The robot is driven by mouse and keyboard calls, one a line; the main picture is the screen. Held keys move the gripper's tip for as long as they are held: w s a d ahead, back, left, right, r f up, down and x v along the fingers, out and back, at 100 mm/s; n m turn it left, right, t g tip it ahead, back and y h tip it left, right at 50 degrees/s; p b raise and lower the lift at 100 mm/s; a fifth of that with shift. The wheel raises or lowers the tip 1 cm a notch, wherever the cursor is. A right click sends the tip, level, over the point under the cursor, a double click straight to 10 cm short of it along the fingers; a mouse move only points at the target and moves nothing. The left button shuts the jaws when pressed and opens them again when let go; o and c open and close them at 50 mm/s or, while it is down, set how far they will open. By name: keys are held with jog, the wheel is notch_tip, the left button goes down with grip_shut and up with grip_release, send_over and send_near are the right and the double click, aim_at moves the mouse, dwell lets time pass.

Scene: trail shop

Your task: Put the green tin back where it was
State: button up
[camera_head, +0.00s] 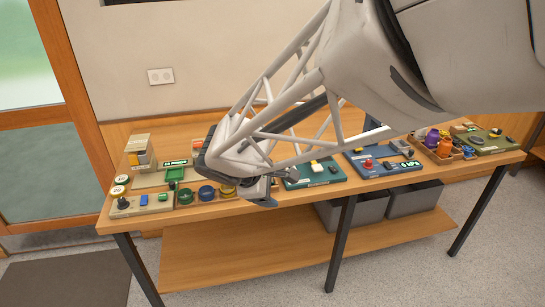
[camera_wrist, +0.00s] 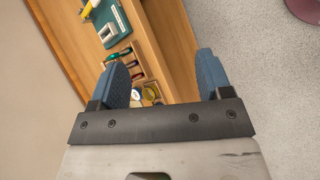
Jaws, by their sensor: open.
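A round dark green tin (camera_head: 186,196) sits at the left front of the table, in what looks like a row of shallow compartments. A blue tin (camera_head: 206,193) is right beside it, and a yellow round thing (camera_head: 227,191) is farther right, partly covered by my arm. My gripper (camera_wrist: 162,74) is open in the wrist view, its two blue fingers wide apart with nothing held between them. The fingers are hard to make out in the head view. I cannot tell which small thing in the wrist view is the green tin.
The wooden table (camera_head: 270,205) holds a grey-beige board with a black knob (camera_head: 122,203) at left, a teal board (camera_head: 316,174) mid-table and a blue board (camera_head: 385,163) to the right. A tray of bottles (camera_head: 440,150) stands farther right. Grey bins (camera_head: 415,198) sit below.

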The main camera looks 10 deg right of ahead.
jog(key=s+d+r+m+y, duration=0.2)
jog(key=s+m, duration=0.4)
jog(key=s, duration=0.3)
jog(key=s+d+r+m+g+y, duration=0.1)
jog(key=s+d+r+m+y, duration=0.2)
jog(key=s+m, duration=0.4)
jog(key=shift+s+d+y, duration=0.4)
jog(key=shift+s+y, duration=0.5)
jog(key=shift+s, duration=0.7)
